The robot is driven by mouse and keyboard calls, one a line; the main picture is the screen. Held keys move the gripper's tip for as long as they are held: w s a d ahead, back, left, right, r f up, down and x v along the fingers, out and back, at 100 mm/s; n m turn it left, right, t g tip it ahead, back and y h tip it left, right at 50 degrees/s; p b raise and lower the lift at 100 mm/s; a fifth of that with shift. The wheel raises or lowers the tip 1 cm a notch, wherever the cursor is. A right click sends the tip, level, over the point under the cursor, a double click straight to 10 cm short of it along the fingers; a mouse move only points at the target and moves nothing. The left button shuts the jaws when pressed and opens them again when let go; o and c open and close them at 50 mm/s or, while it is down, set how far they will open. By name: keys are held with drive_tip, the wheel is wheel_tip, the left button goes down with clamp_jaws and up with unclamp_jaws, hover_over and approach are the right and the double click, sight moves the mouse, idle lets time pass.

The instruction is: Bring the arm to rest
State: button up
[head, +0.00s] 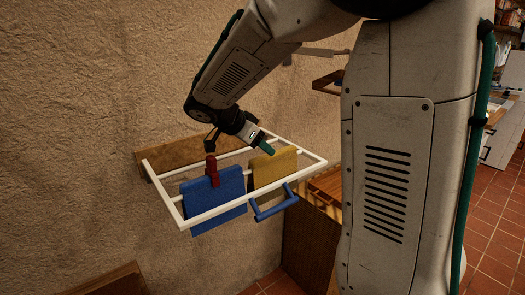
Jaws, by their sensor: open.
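My gripper (234,142) is at the end of my arm, which reaches down from the upper right. It is open and sits just above the back part of a white rack (316,163). A blue cloth (226,186) hangs over the rack with a red peg (212,170) upright on its top edge. A yellow cloth (273,170) hangs to its right. A small green piece (267,149) shows at the yellow cloth's top, close to my gripper; I cannot tell whether they touch. I see nothing held in the jaws.
The rack is beside a rough plaster wall (80,120), with a wooden board (180,153) behind it. A blue bar handle (275,208) is at its front. Wooden furniture (308,245) stands below right. Tiled floor (490,225) shows at far right.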

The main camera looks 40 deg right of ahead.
drive_tip(key=shift+a+r, duration=0.1)
drive_tip(key=shift+r, duration=0.05)
idle(0.4)
drive_tip(key=shift+s+r, duration=0.1)
drive_tip(key=shift+s, duration=0.15)
drive_tip(key=s+a+n+y, duration=0.3)
drive_tip(key=s+n, duration=0.3)
drive_tip(key=s, duration=0.2)
drive_tip(key=s+a+n+y, duration=0.3)
drive_tip(key=s+a+n, duration=0.3)
drive_tip(key=s, duration=0.3)
drive_tip(key=s+a+n+t+y, duration=0.1)
drive_tip(key=s+a+n+y, duration=0.2)
drive_tip(key=s, duration=0.6)
drive_tip(key=shift+a+n, duration=0.95)
drive_tip(key=shift+n, duration=0.55)
